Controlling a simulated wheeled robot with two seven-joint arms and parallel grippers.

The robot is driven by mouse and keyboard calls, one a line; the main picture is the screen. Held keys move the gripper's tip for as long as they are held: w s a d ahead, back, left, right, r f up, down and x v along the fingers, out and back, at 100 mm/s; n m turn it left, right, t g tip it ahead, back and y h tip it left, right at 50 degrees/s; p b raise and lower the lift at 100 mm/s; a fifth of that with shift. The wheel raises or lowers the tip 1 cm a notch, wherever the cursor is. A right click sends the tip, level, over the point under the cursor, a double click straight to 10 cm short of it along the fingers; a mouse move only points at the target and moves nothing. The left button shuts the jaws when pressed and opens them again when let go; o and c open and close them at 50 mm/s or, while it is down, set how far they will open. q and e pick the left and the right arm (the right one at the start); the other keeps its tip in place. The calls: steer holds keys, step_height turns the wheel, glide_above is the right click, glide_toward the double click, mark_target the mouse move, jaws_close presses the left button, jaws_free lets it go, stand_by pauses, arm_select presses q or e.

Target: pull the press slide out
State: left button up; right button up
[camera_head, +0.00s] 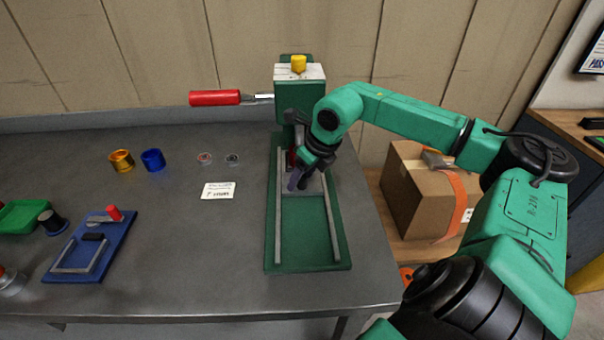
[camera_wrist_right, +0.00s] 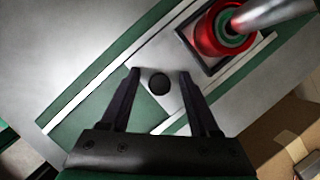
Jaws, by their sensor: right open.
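The press (camera_head: 300,98) stands at the back of the table, with a red-handled lever (camera_head: 214,97) sticking out to its left. The grey press slide (camera_head: 316,185) sits between two rails on the green base, at the end near the press column. Contact is unclear. My left gripper is out of view.
The green base (camera_head: 305,245) has its front stretch between the rails clear. A gold ring (camera_head: 121,160), a blue ring (camera_head: 153,159), two small discs and a white label (camera_head: 218,191) lie left. A blue fixture (camera_head: 90,245) is farther left. A cardboard box (camera_head: 425,195) stands right.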

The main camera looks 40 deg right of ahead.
jaws_close()
steer(key=shift+r, duration=0.1)
stand_by(1.2)
